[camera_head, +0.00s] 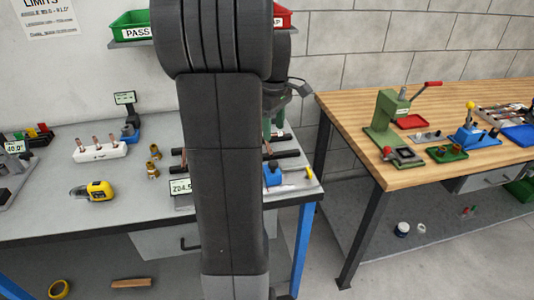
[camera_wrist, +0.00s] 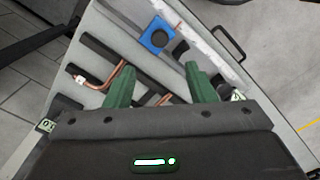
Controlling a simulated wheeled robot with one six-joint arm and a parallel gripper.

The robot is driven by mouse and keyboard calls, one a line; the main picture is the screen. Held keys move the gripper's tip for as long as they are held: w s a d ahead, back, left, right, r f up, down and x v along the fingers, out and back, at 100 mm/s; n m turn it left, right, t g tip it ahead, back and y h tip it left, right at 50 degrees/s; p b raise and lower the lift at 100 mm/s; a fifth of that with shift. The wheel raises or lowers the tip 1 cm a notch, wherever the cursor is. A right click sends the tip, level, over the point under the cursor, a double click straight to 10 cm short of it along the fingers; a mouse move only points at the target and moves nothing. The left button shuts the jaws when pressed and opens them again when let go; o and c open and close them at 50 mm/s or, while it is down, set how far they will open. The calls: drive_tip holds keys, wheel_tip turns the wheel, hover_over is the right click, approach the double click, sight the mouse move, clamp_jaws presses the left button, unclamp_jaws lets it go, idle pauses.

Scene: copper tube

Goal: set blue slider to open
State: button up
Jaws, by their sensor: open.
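The blue slider (camera_head: 272,175) appears as a small blue block at the right end of the grey table, beside dark bars. In the wrist view a blue square piece with a dark round top (camera_wrist: 157,38) lies beyond the fingertips, near the tube fixture; I take it as the slider. Its exact setting cannot be read. My gripper (camera_wrist: 160,67) is open, its two green fingers apart above the fixture, and not visibly touching the blue piece. In the head view my arm hides most of the gripper and part of the fixture. A bent copper tube (camera_wrist: 112,78) lies near the left finger.
Dark bars (camera_head: 281,154) stick out on the fixture. A display (camera_head: 181,187) stands at the table's front. A wooden bench (camera_head: 347,105) stands right.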

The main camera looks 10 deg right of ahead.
sight(274, 163)
wheel_tip(274, 163, down, 12)
drive_tip(key=shift+f+p, duration=0.1)
drive_tip(key=shift+p, duration=0.3)
drive_tip(key=shift+d, duration=0.1)
clamp_jaws()
